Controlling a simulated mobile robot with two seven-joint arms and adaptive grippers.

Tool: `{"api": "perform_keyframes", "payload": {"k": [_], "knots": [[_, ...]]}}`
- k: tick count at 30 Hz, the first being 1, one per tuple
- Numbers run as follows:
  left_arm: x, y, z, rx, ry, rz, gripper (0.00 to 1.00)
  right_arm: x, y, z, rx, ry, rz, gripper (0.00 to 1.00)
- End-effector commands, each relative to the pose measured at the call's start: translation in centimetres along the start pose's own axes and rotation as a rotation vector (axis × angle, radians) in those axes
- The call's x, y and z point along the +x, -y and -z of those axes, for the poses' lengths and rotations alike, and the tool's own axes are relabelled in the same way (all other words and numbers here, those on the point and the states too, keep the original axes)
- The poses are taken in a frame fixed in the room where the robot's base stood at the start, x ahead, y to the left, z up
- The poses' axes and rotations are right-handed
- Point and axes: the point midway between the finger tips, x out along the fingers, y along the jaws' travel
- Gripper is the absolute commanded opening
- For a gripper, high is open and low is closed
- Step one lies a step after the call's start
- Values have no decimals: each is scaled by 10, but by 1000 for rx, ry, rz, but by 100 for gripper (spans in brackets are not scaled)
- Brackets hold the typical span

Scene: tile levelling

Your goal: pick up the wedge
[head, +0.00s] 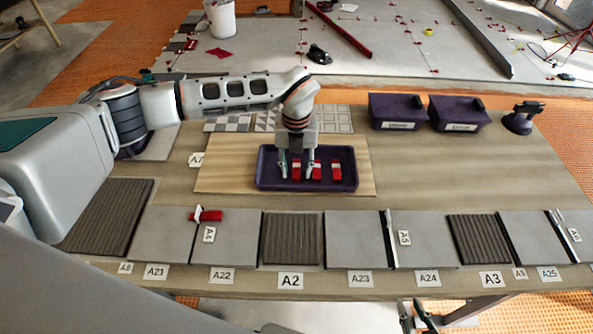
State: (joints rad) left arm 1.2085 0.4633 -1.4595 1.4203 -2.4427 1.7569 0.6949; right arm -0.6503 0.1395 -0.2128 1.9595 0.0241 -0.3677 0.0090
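A dark purple tray (268,181) stands on a wooden board and holds red wedges with pale parts: a left one (296,171), a middle one (317,172) and a right one (336,170). My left gripper (296,174) points down over the tray with its fingers apart. The left wedge shows between the fingers; contact cannot be told. Another red wedge (210,216) sits at a white clip on the joint between the grey tiles A21 and A22. My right gripper (417,318) is low at the bottom edge, fingers apart and empty, partly cut off.
Grey tiles (362,237) and dark ribbed panels (291,238) line the front of the bench, with white clips in some joints. Two purple bins (397,112) (458,113) and a dark suction-cup tool (522,118) stand at the back right. The bench right of the tray is clear.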

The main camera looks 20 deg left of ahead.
Motion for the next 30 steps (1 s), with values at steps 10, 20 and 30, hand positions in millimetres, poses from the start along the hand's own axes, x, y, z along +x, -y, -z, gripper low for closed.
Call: {"api": "perform_keyframes", "payload": {"k": [10, 20, 30], "knots": [[0, 0, 0, 0, 0, 1, 5, 0, -1, 3, 0, -5, -1, 21], [-1, 0, 0, 0, 0, 1, 5, 0, -1, 4, 0, -7, -1, 21], [-29, 0, -1, 0, 4, 2, 5, -1, -1, 5, 0, -7, -2, 21]]}}
